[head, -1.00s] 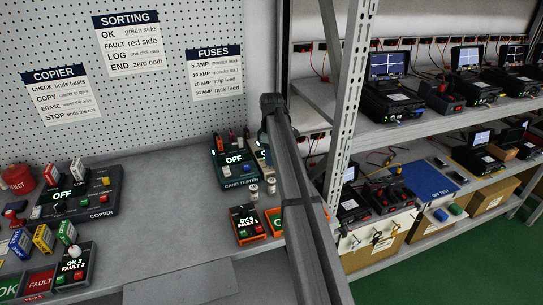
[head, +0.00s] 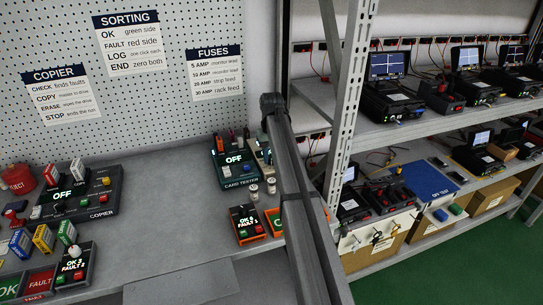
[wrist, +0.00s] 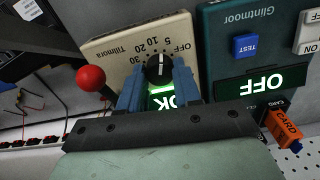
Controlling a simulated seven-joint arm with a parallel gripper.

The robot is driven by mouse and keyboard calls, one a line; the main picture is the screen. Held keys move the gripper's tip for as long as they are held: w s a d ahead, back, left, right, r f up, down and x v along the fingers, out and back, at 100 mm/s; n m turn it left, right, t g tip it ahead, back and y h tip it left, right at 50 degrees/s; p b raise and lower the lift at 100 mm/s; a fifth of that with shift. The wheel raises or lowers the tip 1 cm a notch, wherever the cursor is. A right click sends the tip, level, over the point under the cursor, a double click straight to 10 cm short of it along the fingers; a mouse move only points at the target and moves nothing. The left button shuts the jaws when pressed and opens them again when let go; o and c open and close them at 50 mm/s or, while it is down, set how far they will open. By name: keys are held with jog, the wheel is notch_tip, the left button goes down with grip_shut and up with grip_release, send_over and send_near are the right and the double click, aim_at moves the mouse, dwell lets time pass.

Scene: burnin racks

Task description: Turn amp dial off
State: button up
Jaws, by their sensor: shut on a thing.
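The amp dial is a black knob (wrist: 159,69) on a beige Tillmora box (wrist: 105,50), which appears upside down in the wrist view. OFF, 5, 10, 20 and 30 are printed around it. The knob's white mark points toward the 5 and 10 side, not at OFF; the exact number is hard to tell. My gripper (wrist: 158,80) has its blue fingers closed on either side of the knob. A green display lit OK shows between the fingers. In the head view the beige box (head: 262,150) is mostly hidden behind my arm.
The green card tester (head: 230,170), lit OFF, stands right beside the beige box. A red ball-topped lever (wrist: 91,78) is close to my gripper in the wrist view. Two small cylinders (head: 271,185) and an orange-edged counter (head: 246,222) stand in front.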

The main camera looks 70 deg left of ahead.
jog(key=m, duration=0.4)
jog(key=shift+m, duration=1.9)
jog(key=o, duration=1.1)
jog(key=shift+c, duration=0.2)
jog(key=shift+r, duration=0.1)
notch_tip(320, 180, up, 14)
jog(key=shift+d+f, duration=0.1)
jog(key=shift+f, duration=0.1)
